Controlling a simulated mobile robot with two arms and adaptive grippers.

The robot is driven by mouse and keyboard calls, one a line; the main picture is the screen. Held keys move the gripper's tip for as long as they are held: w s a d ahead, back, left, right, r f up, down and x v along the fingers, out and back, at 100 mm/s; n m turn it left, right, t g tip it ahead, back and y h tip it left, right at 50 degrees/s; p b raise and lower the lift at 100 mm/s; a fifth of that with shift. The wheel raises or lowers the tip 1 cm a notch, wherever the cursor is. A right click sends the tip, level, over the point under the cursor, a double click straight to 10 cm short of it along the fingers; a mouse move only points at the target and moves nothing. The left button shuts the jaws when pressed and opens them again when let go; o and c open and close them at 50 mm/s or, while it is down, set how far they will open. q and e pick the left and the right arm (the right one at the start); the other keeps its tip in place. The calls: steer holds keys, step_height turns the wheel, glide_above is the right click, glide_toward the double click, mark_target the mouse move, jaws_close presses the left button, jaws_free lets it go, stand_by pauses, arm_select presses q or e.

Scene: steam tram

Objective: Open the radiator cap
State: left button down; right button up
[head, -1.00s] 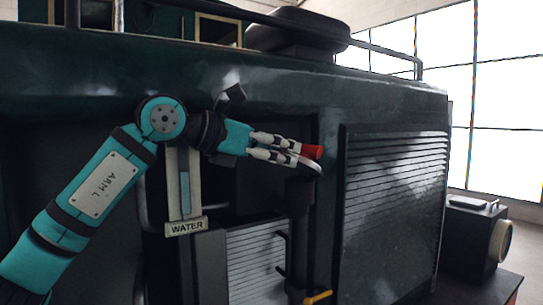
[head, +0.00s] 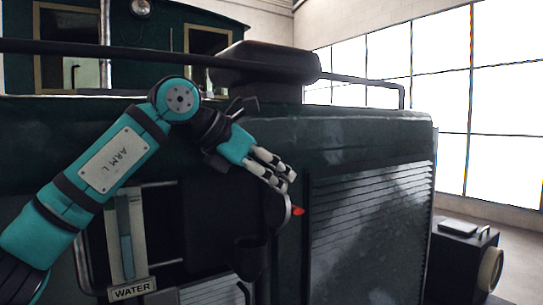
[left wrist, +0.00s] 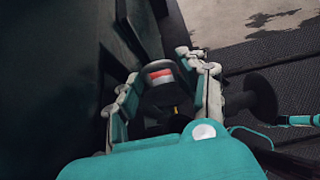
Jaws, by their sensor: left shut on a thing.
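The radiator cap (head: 272,209) shows in the head view as a dark round lid with a pale rim and a red tab. It stands tilted on edge, up and to the right of the dark filler neck (head: 250,258). My left gripper (head: 289,184) reaches down from the upper left and is shut on the cap near its red tab. In the left wrist view, the fingers flank the dark cap with its red and pale strip (left wrist: 160,76). The fingers partly hide the cap's upper edge.
A WATER gauge (head: 127,245) stands left of the neck. A louvred panel (head: 370,230) is to the right. A handrail (head: 365,82) and a dark rounded housing (head: 265,62) are above. The floor beyond the tram's right end is partly clear.

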arm_select(q)
steer(key=shift+w+d+r+g+y, duration=0.15)
steer(key=shift+w+r+g+y, duration=0.2)
steer(key=shift+y, duration=0.15)
steer(key=shift+d, duration=0.3)
steer(key=shift+a+f, duration=0.1)
steer(key=c, duration=0.7)
jaws_free()
steer(key=shift+c, duration=0.2)
steer(key=shift+s+d, duration=0.1)
steer(key=shift+d, duration=0.1)
arm_select(e)
steer(key=shift+s+a+r, duration=0.2)
steer(key=shift+s+r, duration=0.25)
steer(key=shift+s, duration=0.05)
arm_select(q)
steer(key=shift+f, duration=0.1)
arm_select(e)
steer(key=shift+s, duration=0.15)
arm_select(q)
steer(key=shift+a, duration=0.1)
steer(key=v, duration=0.8)
steer(key=shift+d+r, duration=0.2)
arm_select(e)
steer(key=shift+a, duration=0.15)
